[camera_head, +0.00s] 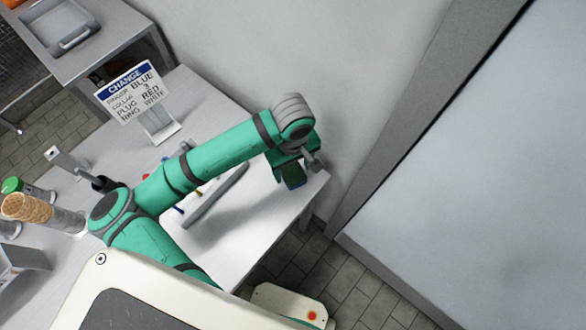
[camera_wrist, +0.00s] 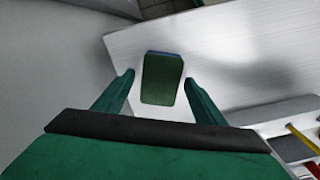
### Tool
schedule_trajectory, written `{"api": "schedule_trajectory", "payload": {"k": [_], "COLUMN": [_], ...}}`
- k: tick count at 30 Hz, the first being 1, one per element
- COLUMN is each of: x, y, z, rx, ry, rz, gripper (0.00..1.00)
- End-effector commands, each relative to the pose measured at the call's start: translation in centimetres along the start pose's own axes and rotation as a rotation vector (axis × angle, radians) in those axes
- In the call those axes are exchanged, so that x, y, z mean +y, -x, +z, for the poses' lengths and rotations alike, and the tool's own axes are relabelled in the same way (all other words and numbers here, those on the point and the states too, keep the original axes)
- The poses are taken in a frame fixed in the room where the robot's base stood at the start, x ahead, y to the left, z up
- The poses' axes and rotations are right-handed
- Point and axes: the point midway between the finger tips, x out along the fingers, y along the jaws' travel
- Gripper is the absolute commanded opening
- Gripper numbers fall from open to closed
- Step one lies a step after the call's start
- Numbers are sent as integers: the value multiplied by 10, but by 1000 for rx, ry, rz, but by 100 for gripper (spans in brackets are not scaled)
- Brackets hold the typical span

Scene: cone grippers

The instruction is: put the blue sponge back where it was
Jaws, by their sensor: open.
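The sponge (camera_wrist: 162,78) is a small block with a dark green top face and thin blue edges. In the wrist view it lies between and slightly beyond my fingertips, with a gap on each side. My gripper (camera_wrist: 159,80) is open and empty, its two green fingers apart. In the head view my gripper (camera_head: 292,158) is over the right corner of the white table, and the sponge (camera_head: 293,176) shows just below it, partly covered. Whether the fingers reach down to its height cannot be told.
A grey rack (camera_head: 217,195) with coloured pegs lies left of the sponge, partly behind my arm. A sign (camera_head: 130,92) stands farther back. Cones (camera_head: 30,208) and a green-topped jar (camera_head: 12,186) are at the far left. The white table (camera_head: 262,205) is bare around the sponge; its edge is close.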

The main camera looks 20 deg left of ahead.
Motion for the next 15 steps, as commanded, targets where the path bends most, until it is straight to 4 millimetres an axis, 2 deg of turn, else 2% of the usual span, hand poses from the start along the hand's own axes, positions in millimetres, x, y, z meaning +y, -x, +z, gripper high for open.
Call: {"api": "schedule_trajectory", "payload": {"k": [9,15], "x": [1,1], "y": [63,94], "z": [-1,0], "rx": [4,3], "ry": [-2,-2], "rz": [1,0], "gripper": [64,64]}}
